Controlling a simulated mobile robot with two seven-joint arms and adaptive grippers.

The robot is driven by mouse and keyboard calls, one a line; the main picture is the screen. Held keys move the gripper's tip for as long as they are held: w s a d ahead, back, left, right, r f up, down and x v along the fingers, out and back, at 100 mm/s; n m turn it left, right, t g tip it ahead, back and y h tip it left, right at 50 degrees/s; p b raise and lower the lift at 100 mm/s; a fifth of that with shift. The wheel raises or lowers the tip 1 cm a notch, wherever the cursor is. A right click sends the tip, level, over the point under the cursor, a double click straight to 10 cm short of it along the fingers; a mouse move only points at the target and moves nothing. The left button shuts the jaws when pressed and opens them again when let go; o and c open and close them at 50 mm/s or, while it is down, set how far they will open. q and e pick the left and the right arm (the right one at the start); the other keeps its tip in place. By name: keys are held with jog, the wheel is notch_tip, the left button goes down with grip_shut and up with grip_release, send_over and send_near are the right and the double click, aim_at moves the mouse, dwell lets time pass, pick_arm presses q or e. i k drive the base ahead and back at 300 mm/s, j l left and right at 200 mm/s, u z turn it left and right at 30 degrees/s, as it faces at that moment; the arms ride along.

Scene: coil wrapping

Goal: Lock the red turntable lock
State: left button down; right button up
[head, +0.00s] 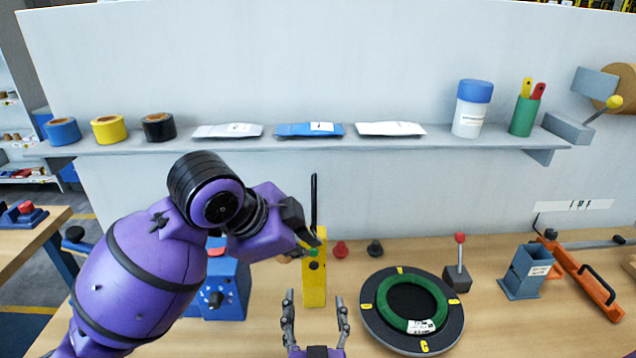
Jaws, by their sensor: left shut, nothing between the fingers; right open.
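The turntable (366,315) is a dark round plate with yellow marks, lying on the bench right of centre. A green ring-shaped coil (376,322) with a white label lies on it. Beside its right edge stands a lever with a red ball (460,238) on a dark block (457,278), upright; it looks like the red lock. My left gripper (316,241) is shut and empty at the top of a yellow post (314,288), well left of the lever; I cannot tell if it touches the post. My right gripper (315,302) is open and empty, low in front of the post, left of the turntable.
A blue box with a dial (226,296) stands behind my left arm. Red (340,249) and black (375,248) knobs sit behind the turntable. A grey-blue holder (525,273) and an orange tool (585,277) are at right. A shelf (330,144) overhangs the back.

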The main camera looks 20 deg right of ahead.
aim_at(460, 237)
jog(key=k+j, duration=0.2)
jog(key=k, duration=0.3)
jog(key=k+j, duration=0.2)
jog(key=k, duration=0.25)
